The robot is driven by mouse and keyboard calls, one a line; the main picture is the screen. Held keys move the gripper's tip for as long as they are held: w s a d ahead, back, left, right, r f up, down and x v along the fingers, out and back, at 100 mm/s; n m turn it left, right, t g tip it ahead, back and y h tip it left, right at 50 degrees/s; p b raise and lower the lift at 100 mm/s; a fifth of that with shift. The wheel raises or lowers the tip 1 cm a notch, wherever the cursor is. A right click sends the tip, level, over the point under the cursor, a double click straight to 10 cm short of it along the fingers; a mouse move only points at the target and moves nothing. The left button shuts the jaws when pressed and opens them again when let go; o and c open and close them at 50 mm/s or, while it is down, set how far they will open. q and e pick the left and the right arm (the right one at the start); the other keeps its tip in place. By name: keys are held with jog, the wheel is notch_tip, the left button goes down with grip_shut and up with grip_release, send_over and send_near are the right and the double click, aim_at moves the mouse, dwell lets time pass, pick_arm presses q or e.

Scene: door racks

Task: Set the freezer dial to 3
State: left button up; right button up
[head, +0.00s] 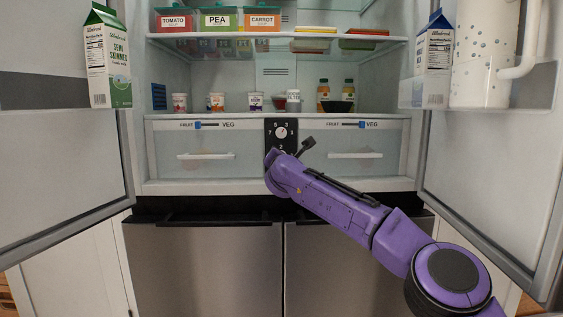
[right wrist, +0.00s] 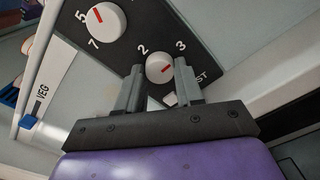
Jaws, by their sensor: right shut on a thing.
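The black dial panel (head: 281,127) sits between the two drawers at the fridge's bottom. Its upper white dial (head: 281,132) shows above my right gripper; in the right wrist view this dial (right wrist: 102,22) has a red mark, with 5 and 7 beside it. The lower white dial (right wrist: 160,67) sits between the fingers of my right gripper (right wrist: 159,73), which is shut on it. My left gripper is out of view.
Two drawers flank the panel, each with a handle (head: 206,156) and a blue FRUIT/VEG slider (head: 198,125). Open doors stand on both sides; the left holds a milk carton (head: 108,60), the right a carton (head: 433,65) and white jug (head: 482,60). Shelves above hold food.

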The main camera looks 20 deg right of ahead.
dwell(0.3)
jog(key=o, duration=1)
jog(key=shift+s+a, duration=0.1)
jog(key=shift+s, duration=0.2)
jog(key=b+v, duration=0.2)
jog(key=v, duration=0.8)
